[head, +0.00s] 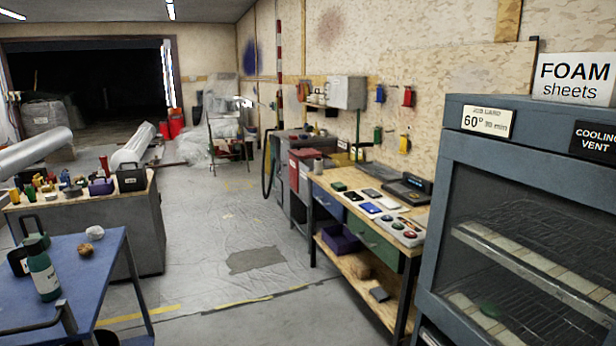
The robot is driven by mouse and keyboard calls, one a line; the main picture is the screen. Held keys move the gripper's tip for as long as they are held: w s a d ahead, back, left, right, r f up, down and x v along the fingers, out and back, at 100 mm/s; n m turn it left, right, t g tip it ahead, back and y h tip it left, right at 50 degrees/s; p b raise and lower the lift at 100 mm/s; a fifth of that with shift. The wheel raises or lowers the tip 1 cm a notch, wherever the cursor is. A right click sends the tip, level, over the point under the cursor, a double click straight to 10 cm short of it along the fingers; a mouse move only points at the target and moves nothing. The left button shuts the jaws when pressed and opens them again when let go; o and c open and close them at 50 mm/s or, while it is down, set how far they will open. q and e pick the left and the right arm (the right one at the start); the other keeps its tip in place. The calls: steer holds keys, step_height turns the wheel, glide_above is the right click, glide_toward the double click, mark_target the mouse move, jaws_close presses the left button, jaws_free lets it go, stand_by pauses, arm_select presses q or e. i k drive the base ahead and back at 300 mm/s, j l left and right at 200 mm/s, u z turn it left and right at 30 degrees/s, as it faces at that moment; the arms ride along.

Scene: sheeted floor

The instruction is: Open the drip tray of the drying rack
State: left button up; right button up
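A blue-grey cabinet (455,165), which looks like the drying rack, stands at the right and is cut off by the picture's right and bottom edges. Its front has a dark see-through panel (490,195). Behind it are wire shelves (540,275) with pale strips and a small green thing. A job card (488,120) reading 60° 30 min and a cooling vent sign (594,141) are on its top front edge. I cannot make out a drip tray; the cabinet's lowest part is out of view. Neither of my grippers is in view.
A workbench (345,196) with cards and a button box stands left of the cabinet. A blue cart (88,275) with a green bottle (44,275) is at the lower left. A grey bench (140,225) stands behind it. The sheeted floor (225,225) between is mostly clear.

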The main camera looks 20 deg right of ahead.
mark_target(386, 175)
steer(key=i+l+z, duration=0.2)
steer(key=i, duration=0.35)
steer(key=i+z, duration=0.15)
steer(key=i, duration=0.4)
steer(key=i+u, duration=0.15)
steer(key=i, duration=0.55)
steer(key=i+l+u, duration=0.2)
steer(key=i, duration=0.55)
steer(key=i+j+z, duration=0.1)
steer(key=i, duration=0.6)
steer(key=i+j+z, duration=0.1)
steer(key=i, duration=0.65)
steer(key=i+z, duration=0.75)
steer(key=i+j+z, duration=0.2)
steer(key=z, duration=0.2)
steer(key=i+j+z, duration=0.5)
steer(key=z, duration=0.3)
steer(key=i+j+z, duration=0.25)
steer(key=z, duration=0.15)
steer(key=i+j+z, duration=0.15)
steer(key=j+z, duration=0.15)
steer(key=z, duration=0.15)
steer(key=i+j+z, duration=0.1)
steer(key=j+z, duration=0.35)
steer(key=i+j+z, duration=0.1)
steer(key=j+z, duration=1.05)
